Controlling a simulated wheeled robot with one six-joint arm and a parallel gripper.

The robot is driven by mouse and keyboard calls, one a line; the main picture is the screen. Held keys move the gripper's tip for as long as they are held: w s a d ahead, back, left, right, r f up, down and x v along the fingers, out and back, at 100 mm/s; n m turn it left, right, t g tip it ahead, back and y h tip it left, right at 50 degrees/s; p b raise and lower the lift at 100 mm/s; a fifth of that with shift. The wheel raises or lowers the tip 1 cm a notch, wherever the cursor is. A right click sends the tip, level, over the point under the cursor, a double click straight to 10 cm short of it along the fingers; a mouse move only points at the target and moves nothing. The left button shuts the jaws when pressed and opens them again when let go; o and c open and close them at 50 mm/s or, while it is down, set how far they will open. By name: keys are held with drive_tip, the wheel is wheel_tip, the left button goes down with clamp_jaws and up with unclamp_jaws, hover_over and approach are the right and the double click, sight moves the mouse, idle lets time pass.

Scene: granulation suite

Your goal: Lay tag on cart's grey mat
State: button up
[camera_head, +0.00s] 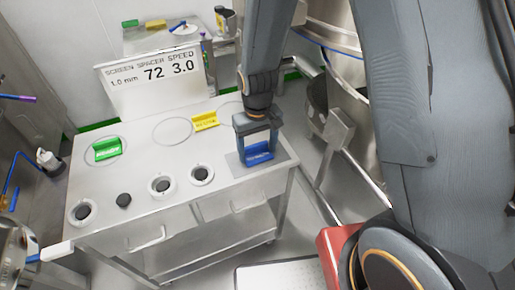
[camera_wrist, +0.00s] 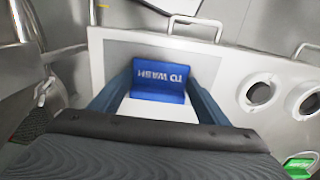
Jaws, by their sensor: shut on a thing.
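A blue tag (camera_head: 258,151) with white lettering is between the fingers of my gripper (camera_head: 257,146), over the grey mat (camera_head: 236,168) at the right end of the cart top. The wrist view shows the tag (camera_wrist: 160,80) held between both fingers, its lettering upside down. My gripper is shut on it. The tag looks low at the mat, but I cannot tell whether it touches. Part of the mat is hidden by the gripper and tag.
The cart top (camera_head: 140,180) also carries a green tag (camera_head: 107,149) in a ring, a yellow tag (camera_head: 205,121), several dark round pieces along the front, and a sign (camera_head: 152,80) at the back. A steel vessel (camera_head: 335,50) stands to the right.

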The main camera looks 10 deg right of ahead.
sight(257, 155)
drive_tip(key=shift+f, duration=0.15)
drive_tip(key=o, duration=1)
drive_tip(key=shift+o, duration=0.2)
wheel_tip(257, 155, up, 11)
drive_tip(key=b, duration=0.3)
drive_tip(key=s+d+r+m, duration=0.1)
drive_tip(key=s+d, duration=0.2)
drive_tip(key=d, duration=0.3)
drive_tip(key=s+d+m+t, duration=0.1)
drive_tip(key=s+d+m, duration=0.1)
drive_tip(key=s+d, duration=0.2)
drive_tip(key=d, duration=0.2)
drive_tip(key=shift+s+d+r+t, duration=0.3)
drive_tip(key=shift+d+r, duration=0.05)
drive_tip(key=shift+f+b, duration=0.35)
drive_tip(key=shift+f, duration=0.1)
